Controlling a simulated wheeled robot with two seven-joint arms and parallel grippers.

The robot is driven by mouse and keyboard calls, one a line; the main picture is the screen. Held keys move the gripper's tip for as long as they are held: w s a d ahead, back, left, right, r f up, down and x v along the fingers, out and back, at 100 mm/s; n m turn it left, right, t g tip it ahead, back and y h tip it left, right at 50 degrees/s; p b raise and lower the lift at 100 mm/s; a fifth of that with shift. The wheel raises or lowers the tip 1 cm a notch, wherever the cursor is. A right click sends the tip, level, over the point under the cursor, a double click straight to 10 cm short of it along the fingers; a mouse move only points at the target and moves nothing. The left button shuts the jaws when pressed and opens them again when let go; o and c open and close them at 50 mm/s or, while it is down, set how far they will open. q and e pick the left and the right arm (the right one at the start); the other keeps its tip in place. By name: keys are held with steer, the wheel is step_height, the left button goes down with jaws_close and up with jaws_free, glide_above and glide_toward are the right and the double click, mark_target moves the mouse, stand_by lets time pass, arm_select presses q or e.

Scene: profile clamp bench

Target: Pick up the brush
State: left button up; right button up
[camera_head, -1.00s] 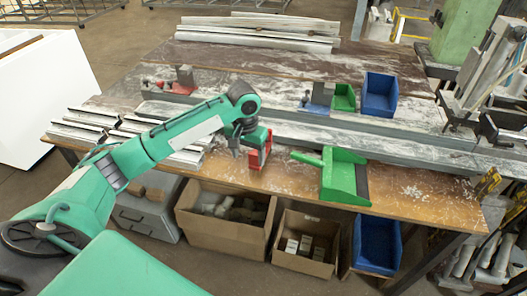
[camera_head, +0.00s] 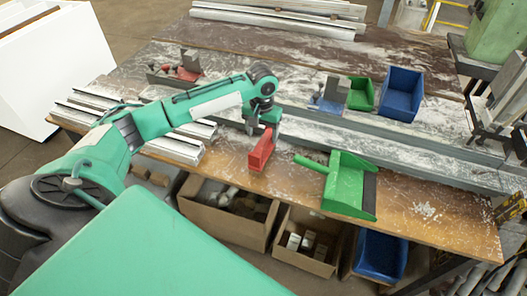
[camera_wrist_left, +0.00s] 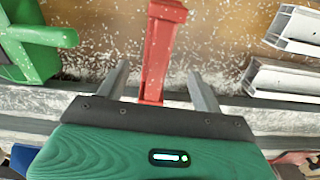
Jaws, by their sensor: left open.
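The brush appears as a red, narrow block-like piece (camera_head: 261,153) on the wooden bench, near its front edge and left of the green dustpan (camera_head: 346,187). My left gripper (camera_head: 254,127) is open at the far end of the brush. In the left wrist view the brush (camera_wrist_left: 160,45) runs between the two spread fingers of the left gripper (camera_wrist_left: 160,88), with a gap on each side. I cannot tell how high the fingers are above the bench. My right gripper is not in view.
Light metal profiles (camera_head: 172,148) lie left of the brush. A long grey rail (camera_head: 400,155) crosses the bench behind it. A blue bin (camera_head: 402,93) and a green bin (camera_head: 361,93) stand farther back. Cardboard boxes (camera_head: 228,223) are below the bench edge. White shavings cover the bench.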

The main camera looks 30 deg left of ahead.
mark_target(263, 140)
arm_select(q)
steer(key=shift+w+f, duration=0.1)
steer(key=shift+f, duration=0.7)
steer(key=shift+d+f+p, duration=0.1)
steer(key=shift+f+p, duration=0.55)
steer(key=shift+f, duration=0.1)
step_height(263, 140, down, 3)
steer(key=shift+r+p, duration=0.15)
steer(key=shift+p, duration=0.2)
steer(key=shift+f, duration=0.45)
steer(key=c, duration=1.1)
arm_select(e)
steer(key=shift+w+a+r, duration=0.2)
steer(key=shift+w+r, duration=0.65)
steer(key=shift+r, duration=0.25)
